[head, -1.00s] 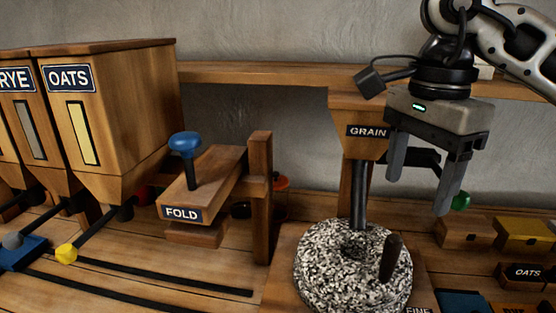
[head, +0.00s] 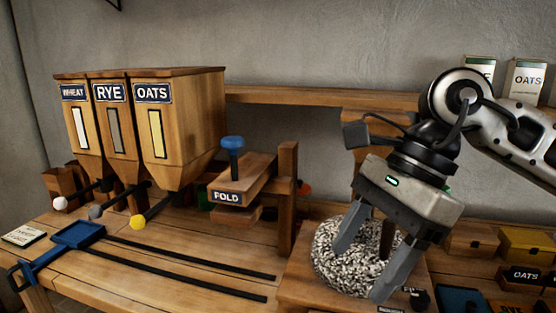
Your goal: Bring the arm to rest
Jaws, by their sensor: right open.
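My right gripper (head: 365,273) comes in from the right. It is open and empty, pointing down. Its fingers show in front of the speckled millstone (head: 340,262) and hide part of it. I cannot tell whether they touch the stone. The dark handle (head: 387,240) of the stone shows between the fingers. My right arm (head: 500,125) reaches back to the upper right. My left gripper is not in view.
Wheat, rye and oats hoppers (head: 188,120) stand at the left. The wooden fold press (head: 240,180) with a blue knob stands mid-bench. A blue tray (head: 77,235) sits by black rails. Small boxes (head: 525,243) fill the right. The front left bench is mostly clear.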

